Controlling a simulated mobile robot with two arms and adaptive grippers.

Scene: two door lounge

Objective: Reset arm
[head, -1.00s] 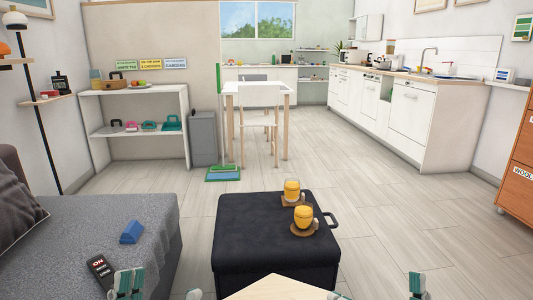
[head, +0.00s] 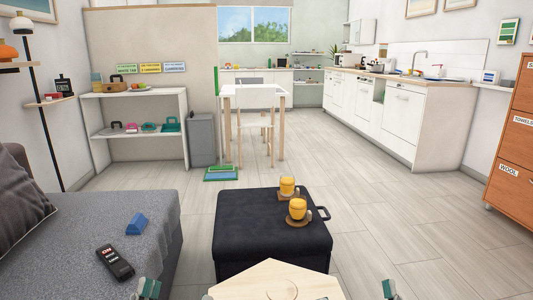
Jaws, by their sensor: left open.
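My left gripper (head: 177,293) shows only as teal-tipped fingers at the bottom edge of the head view, left of the pale wooden top. Its fingers are apart, with nothing seen between them. My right gripper (head: 356,293) shows as small teal-tipped parts at the bottom edge, right of that top. Most of it is cut off, so I cannot tell its opening. Both arms are largely out of frame.
A black ottoman (head: 245,248) stands ahead with two orange drinks (head: 288,187) (head: 297,209) on coasters. A grey sofa (head: 70,235) at left holds a blue block (head: 136,224) and a black remote (head: 115,263). Floor (head: 400,220) at right is clear.

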